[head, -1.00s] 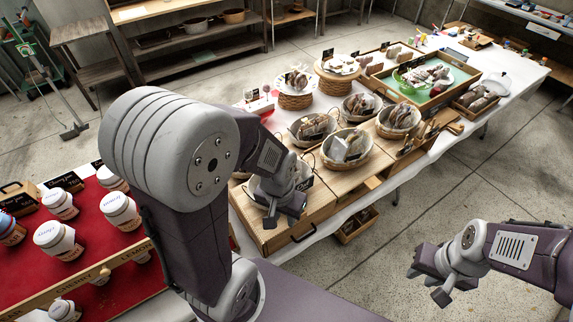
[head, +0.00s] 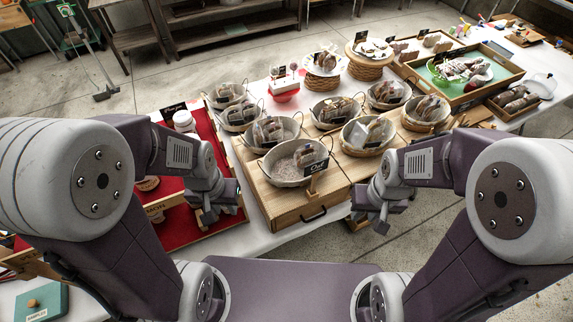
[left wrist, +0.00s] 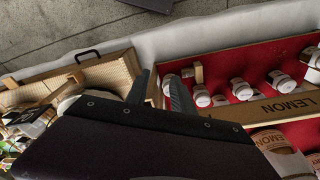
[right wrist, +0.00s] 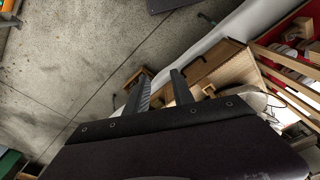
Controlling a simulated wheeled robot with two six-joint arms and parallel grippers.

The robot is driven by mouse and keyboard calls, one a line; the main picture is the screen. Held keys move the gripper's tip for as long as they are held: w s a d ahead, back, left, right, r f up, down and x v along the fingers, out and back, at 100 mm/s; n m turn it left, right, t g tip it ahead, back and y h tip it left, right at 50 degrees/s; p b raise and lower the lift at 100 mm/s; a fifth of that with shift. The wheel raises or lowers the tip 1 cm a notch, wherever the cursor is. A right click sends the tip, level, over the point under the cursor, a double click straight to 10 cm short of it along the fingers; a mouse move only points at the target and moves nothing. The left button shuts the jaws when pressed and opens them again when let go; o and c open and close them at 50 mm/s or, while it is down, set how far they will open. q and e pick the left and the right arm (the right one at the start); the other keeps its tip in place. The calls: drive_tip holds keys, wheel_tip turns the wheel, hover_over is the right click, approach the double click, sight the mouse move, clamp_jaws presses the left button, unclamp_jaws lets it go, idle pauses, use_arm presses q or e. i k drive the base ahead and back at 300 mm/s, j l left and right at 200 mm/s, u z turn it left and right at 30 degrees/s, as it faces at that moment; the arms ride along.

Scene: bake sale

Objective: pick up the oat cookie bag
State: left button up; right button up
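The basket with the "Oat" sign (head: 316,168) stands at the front of the wooden crate in the head view. I cannot tell which bag is oat. My left gripper (head: 214,214) is left of the crate, over the red tray's edge; its fingers are apart and empty in the left wrist view (left wrist: 158,85). My right gripper (head: 368,218) is at the crate's front right; it is open and empty in the right wrist view (right wrist: 158,85).
The wooden crate (head: 262,200) bears several baskets. The red tray (head: 180,235) with jars lies to its left. Cake stands (head: 322,83) and a tray with a green bowl (head: 480,95) are behind and right. Open floor (head: 480,195) lies at the right.

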sight(430, 113)
drive_tip(key=i+l+u, duration=0.15)
drive_tip(key=l+u, duration=0.15)
drive_tip(key=l, duration=0.75)
drive_tip(key=l+u, duration=0.3)
drive_tip(key=l, duration=0.8)
